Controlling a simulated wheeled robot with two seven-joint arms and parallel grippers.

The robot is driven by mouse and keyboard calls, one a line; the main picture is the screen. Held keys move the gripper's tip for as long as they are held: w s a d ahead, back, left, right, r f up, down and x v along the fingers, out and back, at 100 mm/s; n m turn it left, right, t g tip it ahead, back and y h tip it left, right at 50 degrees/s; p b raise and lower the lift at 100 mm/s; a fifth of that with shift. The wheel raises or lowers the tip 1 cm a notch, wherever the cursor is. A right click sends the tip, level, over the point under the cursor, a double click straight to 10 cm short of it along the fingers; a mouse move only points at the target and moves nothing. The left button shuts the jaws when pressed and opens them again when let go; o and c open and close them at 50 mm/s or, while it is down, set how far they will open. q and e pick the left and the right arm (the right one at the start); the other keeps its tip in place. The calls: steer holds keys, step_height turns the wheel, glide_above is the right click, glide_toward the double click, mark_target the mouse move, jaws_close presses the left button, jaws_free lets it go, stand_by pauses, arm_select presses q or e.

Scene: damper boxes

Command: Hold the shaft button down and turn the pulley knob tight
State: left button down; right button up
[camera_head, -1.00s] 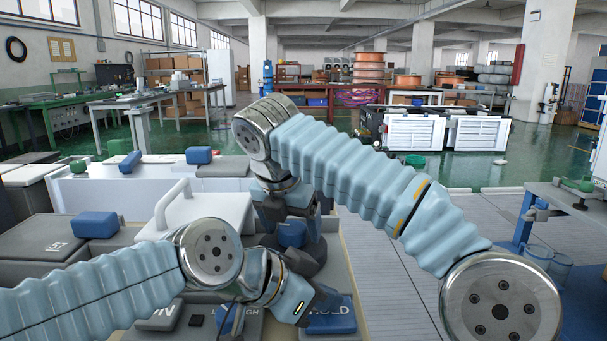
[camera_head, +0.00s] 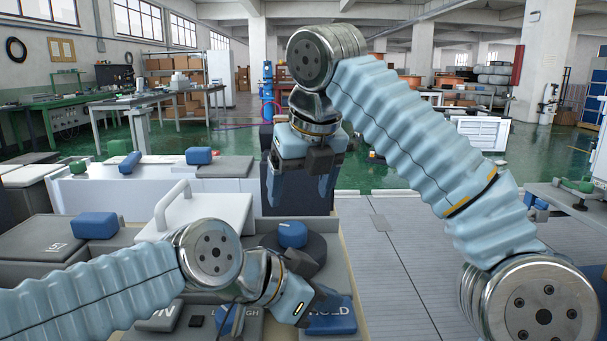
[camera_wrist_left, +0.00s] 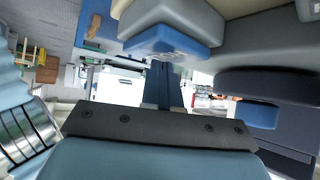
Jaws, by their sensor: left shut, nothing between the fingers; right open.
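The blue pad marked HOLD (camera_head: 330,322), likely the shaft button, sits at the panel's front right. It also seems to show as a blue block in the left wrist view (camera_wrist_left: 165,42). My left gripper (camera_head: 322,303) is shut and empty, its tips at the pad; I cannot tell whether they press it. The pulley knob (camera_head: 292,234) is a blue cap on a dark round pulley (camera_head: 314,250); the knob also shows in the left wrist view (camera_wrist_left: 258,114). My right gripper (camera_head: 300,190) is open, fingers down, raised above and beyond the knob, apart from it.
A white lid with a handle (camera_head: 205,217) stands left of the knob. A grey box with a blue block (camera_head: 95,225) is at the far left. My left forearm crosses the panel's front.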

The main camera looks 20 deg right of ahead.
steer(key=shift+v, duration=1.2)
